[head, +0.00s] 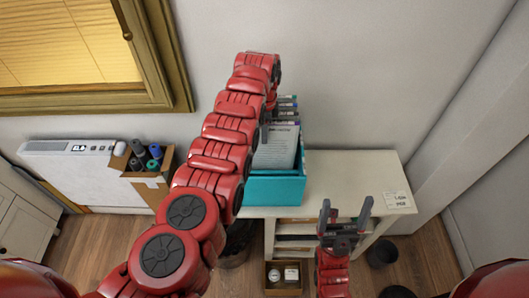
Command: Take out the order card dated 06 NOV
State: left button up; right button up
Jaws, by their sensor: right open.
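A teal box (276,190) stands on the white shelf unit and holds several upright cards with coloured tabs. The front card (278,150) is pale with printed lines, too small to read, so I cannot tell which card is dated 06 NOV. My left arm reaches over the left side of the box and covers part of it. A dark piece of my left gripper (264,134) seems to show beside the front card; the rest is hidden behind the arm. My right gripper (345,214) is open and empty, in front of the shelf unit, right of and nearer than the box.
The shelf top (355,175) is clear right of the box, with a small paper label (399,201) near its right end. A cardboard box (147,163) of dark rolls stands at left by a white appliance (70,165). A dark bin (382,252) is on the floor at right.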

pick_arm(q)
grip_shut()
dwell(1.4)
